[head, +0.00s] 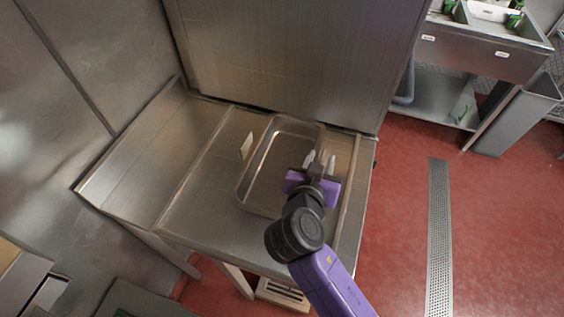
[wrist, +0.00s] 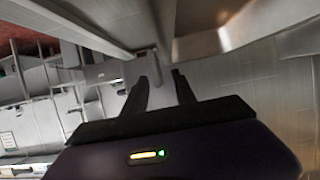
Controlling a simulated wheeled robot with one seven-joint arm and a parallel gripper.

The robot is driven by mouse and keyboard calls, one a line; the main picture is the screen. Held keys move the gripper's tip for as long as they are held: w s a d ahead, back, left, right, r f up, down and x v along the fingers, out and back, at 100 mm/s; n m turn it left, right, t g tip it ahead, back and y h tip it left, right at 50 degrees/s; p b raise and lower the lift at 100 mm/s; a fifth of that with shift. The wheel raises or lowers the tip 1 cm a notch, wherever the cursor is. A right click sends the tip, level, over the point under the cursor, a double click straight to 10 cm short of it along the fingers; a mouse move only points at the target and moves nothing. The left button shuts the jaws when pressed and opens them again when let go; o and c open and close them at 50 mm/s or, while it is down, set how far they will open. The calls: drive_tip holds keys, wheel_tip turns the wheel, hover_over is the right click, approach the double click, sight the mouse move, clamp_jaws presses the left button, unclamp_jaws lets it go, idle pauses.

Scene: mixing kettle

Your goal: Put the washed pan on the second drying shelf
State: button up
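A rectangular steel pan (head: 262,178) lies on the steel counter (head: 210,222) in the head view, its long side running away from me. My gripper (head: 320,160) is over the pan's right side, close to its right rim. In the wrist view my gripper (wrist: 160,75) has its two dark fingers parted, with nothing clearly held between them. I cannot tell whether the fingers touch the rim. Part of the pan's right side is hidden by my gripper and wrist. I cannot make out a drying shelf for certain.
A small white piece (head: 246,146) stands left of the pan. A tall steel panel (head: 290,55) closes the counter's back. A sink unit (head: 480,45) with green items is at the upper right. The red floor (head: 400,220) with a drain grate (head: 439,235) is clear.

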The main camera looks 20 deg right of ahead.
drive_tip(key=shift+w+d+f, duration=0.15)
drive_tip(key=shift+w+d, duration=0.05)
drive_tip(key=shift+w, duration=0.05)
drive_tip(key=shift+c, duration=0.4)
clamp_jaws()
idle(0.9)
